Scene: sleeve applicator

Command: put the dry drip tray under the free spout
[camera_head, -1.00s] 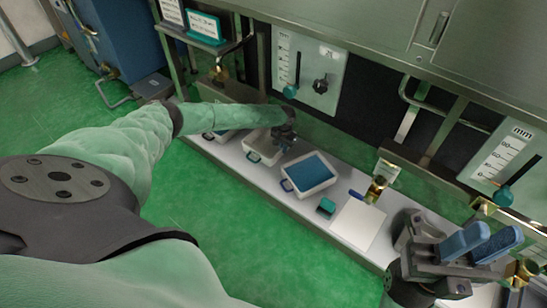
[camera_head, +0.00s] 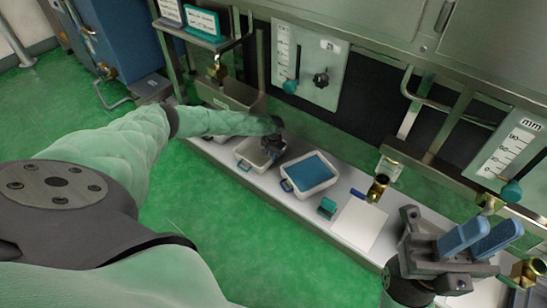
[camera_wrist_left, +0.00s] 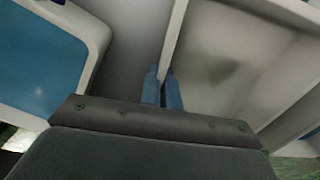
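The dry drip tray (camera_head: 247,150), a pale empty tray with a blue handle, sits on the white bench in the head view. My left gripper (camera_head: 272,146) reaches down at its right side. In the left wrist view, the blue fingers (camera_wrist_left: 162,88) are close together on either side of the dry tray's wall (camera_wrist_left: 176,38). A tray filled with blue (camera_head: 309,173) stands to its right, apart from it. A brass spout (camera_head: 378,187) hangs over the bench near a flat white plate (camera_head: 359,222). My right gripper (camera_head: 480,238) is open and empty at the lower right.
A teal block (camera_head: 327,207) lies between the blue-filled tray and the white plate. Another brass spout (camera_head: 217,72) is at the upper left, and one (camera_head: 525,271) at the lower right. Gauge panels (camera_head: 309,67) line the machine behind. Green floor (camera_head: 270,255) lies in front.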

